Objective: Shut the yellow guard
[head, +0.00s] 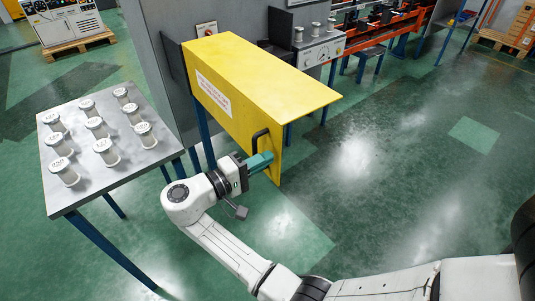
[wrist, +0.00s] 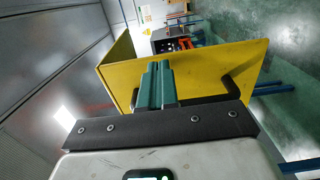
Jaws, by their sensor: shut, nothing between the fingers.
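The yellow guard (head: 245,75) juts out from beside a tall grey panel, with a white label on its long side. In the wrist view the guard (wrist: 205,72) fills the middle, and the handle (wrist: 232,88) shows on both sides of my fingers. The fingers also show in the wrist view (wrist: 157,82), in front of the handle's middle. Whether they touch the handle or guard I cannot tell.
A grey table (head: 52,195) with several labelled white spools stands left of the guard. The grey panel (head: 165,75) rises behind it. A grey machine (head: 315,52) with spools on top stands behind the guard. Green floor (head: 400,170) to the right is clear.

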